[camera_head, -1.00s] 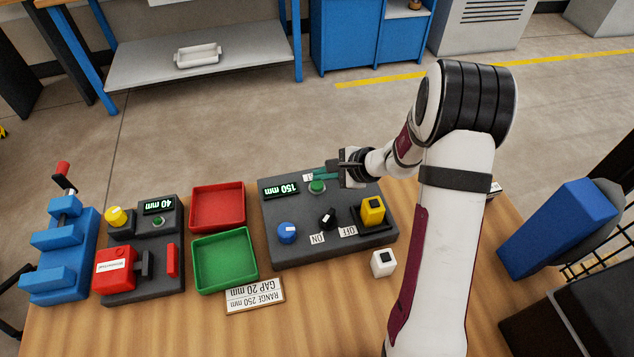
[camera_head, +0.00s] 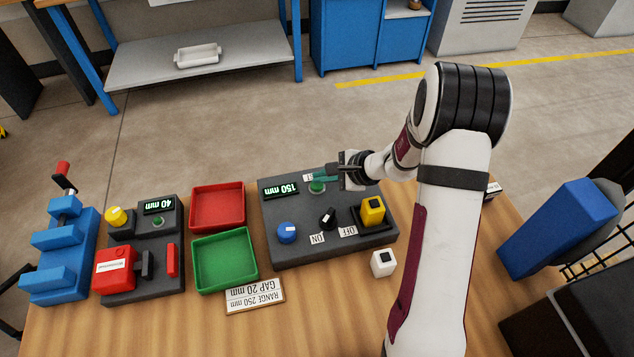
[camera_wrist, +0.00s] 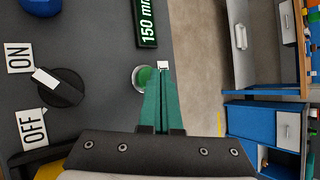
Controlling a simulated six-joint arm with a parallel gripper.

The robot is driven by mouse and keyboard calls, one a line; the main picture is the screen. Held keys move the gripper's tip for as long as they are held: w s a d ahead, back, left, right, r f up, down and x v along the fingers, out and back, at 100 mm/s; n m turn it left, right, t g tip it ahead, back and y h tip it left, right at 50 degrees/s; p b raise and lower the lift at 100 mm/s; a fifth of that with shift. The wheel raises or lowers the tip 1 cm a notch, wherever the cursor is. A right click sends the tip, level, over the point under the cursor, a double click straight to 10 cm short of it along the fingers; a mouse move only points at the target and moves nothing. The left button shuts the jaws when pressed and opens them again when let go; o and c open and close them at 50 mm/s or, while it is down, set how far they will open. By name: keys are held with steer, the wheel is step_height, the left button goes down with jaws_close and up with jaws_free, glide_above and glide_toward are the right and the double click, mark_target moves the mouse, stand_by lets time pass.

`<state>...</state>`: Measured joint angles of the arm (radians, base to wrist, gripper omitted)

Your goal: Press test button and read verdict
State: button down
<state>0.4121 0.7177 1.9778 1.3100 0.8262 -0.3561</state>
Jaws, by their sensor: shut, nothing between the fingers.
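A green round test button (camera_head: 317,187) sits on the right dark grey panel (camera_head: 300,254), beside a display (camera_head: 286,188) that reads 150 mm. My gripper (camera_head: 318,177) is shut and empty, its green fingers reaching left over the panel beside the button. In the wrist view the fingertips (camera_wrist: 162,75) overlap the edge of the button (camera_wrist: 143,78), which partly shows to their left. The display (camera_wrist: 147,22) lies ahead of the tips. A small white label shows at the fingertips. I cannot tell whether the fingers touch the button.
The panel also has a blue knob (camera_head: 287,232), a black ON/OFF switch (camera_head: 327,217) and a yellow block (camera_head: 372,211). A white cube (camera_head: 383,263) stands in front. Red (camera_head: 218,186) and green (camera_head: 194,262) trays lie left, then a second panel with a 40 mm display (camera_head: 158,206).

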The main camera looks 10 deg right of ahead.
mark_target(322, 186)
steer(key=shift+f, duration=0.5)
stand_by(0.6)
steer(key=shift+r, duration=0.9)
steer(key=shift+r, duration=2.55)
steer(key=s+a+r+n+g, duration=0.3)
steer(key=s+a+r+n, duration=0.25)
steer(key=s, duration=0.45)
steer(key=s+a+r+n+g, duration=0.2)
steer(key=s+a+r+n, duration=0.3)
steer(key=s, duration=0.4)
steer(key=s+d+n+g+h, duration=0.1)
steer(key=s+h, duration=0.1)
steer(key=s, duration=0.5)
steer(key=s+d+f+n+g+h, duration=0.1)
steer(key=s+d+h, duration=0.1)
steer(key=s, duration=0.5)
steer(key=shift+f, duration=0.3)
